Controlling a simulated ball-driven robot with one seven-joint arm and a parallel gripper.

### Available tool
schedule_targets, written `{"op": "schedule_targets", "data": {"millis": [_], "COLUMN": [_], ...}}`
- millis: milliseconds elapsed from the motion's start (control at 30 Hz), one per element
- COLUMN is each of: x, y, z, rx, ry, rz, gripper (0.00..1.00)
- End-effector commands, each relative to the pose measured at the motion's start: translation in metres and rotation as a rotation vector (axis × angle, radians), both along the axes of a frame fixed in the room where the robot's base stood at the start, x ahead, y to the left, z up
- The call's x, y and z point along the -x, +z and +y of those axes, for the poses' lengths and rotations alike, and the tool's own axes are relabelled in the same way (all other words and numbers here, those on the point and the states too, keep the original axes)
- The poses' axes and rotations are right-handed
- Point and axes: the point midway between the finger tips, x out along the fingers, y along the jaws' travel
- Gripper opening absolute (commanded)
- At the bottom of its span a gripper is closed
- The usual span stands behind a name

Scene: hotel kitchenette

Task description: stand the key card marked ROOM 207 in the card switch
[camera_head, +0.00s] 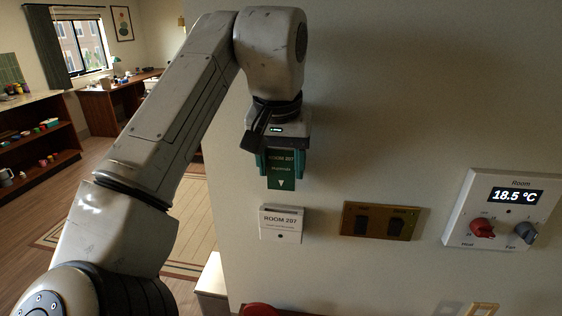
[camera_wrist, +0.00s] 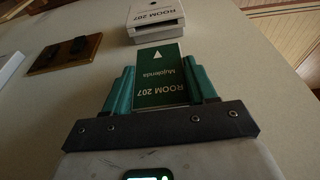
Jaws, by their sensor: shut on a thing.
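The green key card marked ROOM 207 (camera_head: 281,181) is held upright in my gripper (camera_head: 281,162), its arrow end pointing down. It also shows in the wrist view (camera_wrist: 160,72), between the two teal fingers of my gripper (camera_wrist: 162,88). The white card switch labelled ROOM 207 (camera_head: 281,226) is on the wall just below the card in the head view. In the wrist view the card switch (camera_wrist: 170,22) lies ahead of the card's arrow end. A gap shows between card and switch.
A brass double switch plate (camera_head: 378,221) is on the wall right of the card switch. A white thermostat (camera_head: 503,209) with red and grey knobs is further right. The wall around the card is clear.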

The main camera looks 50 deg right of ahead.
Motion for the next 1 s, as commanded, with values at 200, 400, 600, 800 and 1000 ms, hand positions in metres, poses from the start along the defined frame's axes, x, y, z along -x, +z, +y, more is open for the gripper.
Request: {"op": "schedule_targets", "data": {"millis": [200, 400, 600, 800, 1000], "x": [0.0, 0.0, 0.0, 0.0, 0.0], "y": [-0.015, -0.026, -0.036, -0.047, -0.058], "z": [0.0, 0.0, 0.0, 0.0, 0.0], "rx": [-0.001, -0.001, -0.001, -0.001, -0.001], "ry": [0.0, 0.0, 0.0, 0.0, 0.001], "rz": [0.0, 0.0, -0.001, -0.001, 0.0], "gripper": [0.28, 0.28, 0.28, 0.28, 0.28]}}
